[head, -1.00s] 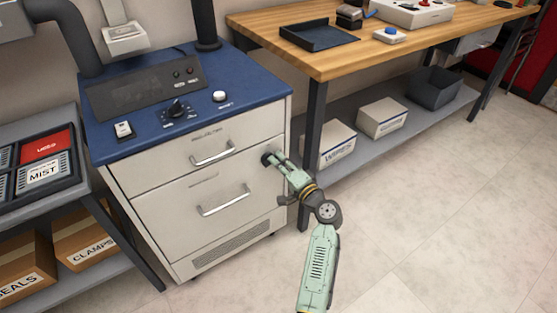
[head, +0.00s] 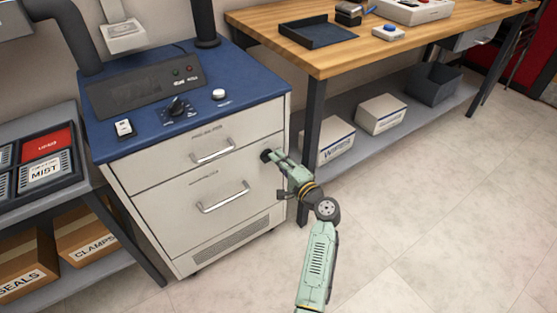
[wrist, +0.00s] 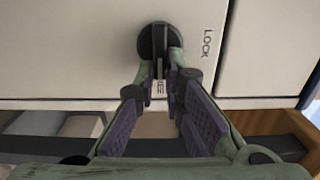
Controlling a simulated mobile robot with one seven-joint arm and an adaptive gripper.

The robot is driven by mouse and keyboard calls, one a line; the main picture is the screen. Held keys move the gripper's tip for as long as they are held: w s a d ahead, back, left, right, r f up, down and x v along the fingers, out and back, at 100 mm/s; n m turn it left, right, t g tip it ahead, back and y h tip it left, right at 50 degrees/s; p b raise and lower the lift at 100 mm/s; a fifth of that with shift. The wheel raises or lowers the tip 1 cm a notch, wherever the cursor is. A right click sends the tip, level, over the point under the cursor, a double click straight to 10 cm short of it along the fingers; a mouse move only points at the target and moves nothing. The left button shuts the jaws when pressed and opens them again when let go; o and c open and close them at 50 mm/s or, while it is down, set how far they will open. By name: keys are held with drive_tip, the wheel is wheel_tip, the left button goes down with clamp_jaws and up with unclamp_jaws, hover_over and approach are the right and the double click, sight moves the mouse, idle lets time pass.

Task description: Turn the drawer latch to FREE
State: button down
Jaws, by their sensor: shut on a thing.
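The drawer latch is a dark round knob (wrist: 158,42) on the pale cabinet front, with a narrow raised grip across it. It also shows in the head view as a small dark disc (head: 265,155) at the right side of the lower drawer. My gripper (wrist: 163,78) has its fingertips closed around the latch's grip. The word LOCK is printed to one side of the knob in the wrist view. Another label by the fingertips is partly hidden, with only its end letters showing. In the head view my gripper (head: 274,158) reaches the latch from the lower right.
The cabinet (head: 160,225) has two drawers with bar handles, both shut. A blue top (head: 215,75) carries a dial and switches. A wooden bench (head: 350,62) with a lower shelf holding boxes stands right. A rack with cartons stands left. The floor in front is clear.

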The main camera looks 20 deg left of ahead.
drive_tip(key=c, duration=1.7)
unclamp_jaws()
drive_tip(key=v, duration=1.2)
